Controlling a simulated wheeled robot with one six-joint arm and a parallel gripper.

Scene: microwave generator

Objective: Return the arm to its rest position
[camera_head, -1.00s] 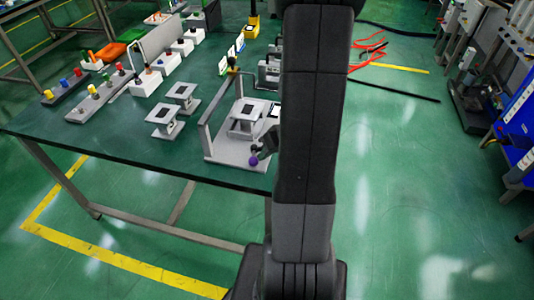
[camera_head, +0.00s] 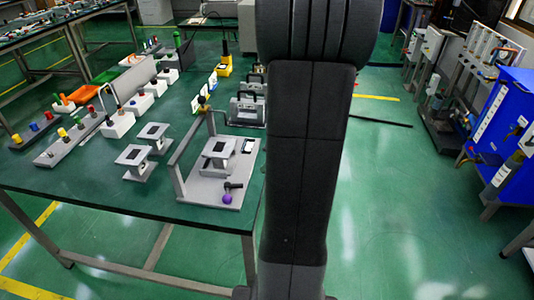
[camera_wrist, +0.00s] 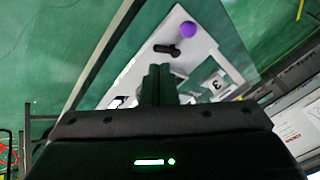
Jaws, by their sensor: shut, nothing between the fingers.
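My dark arm stands upright down the middle of the head view and hides part of the floor and the table's right side. My gripper is outside the head view. In the wrist view my gripper (camera_wrist: 158,85) shows its two fingers together and empty. Beyond them is a light grey stand with a purple ball (camera_wrist: 188,29) and a short black handle (camera_wrist: 168,48). The same stand (camera_head: 205,188) sits at the near right corner of the green table (camera_head: 90,190) in the head view, apart from my arm.
Two small grey platforms (camera_head: 132,156) and rows of knobbed blocks (camera_head: 68,146) stand on the table to the left. A yellow device (camera_head: 225,66) stands farther back. A blue cabinet (camera_head: 498,125) is at the right. The green floor (camera_head: 400,220) between is clear.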

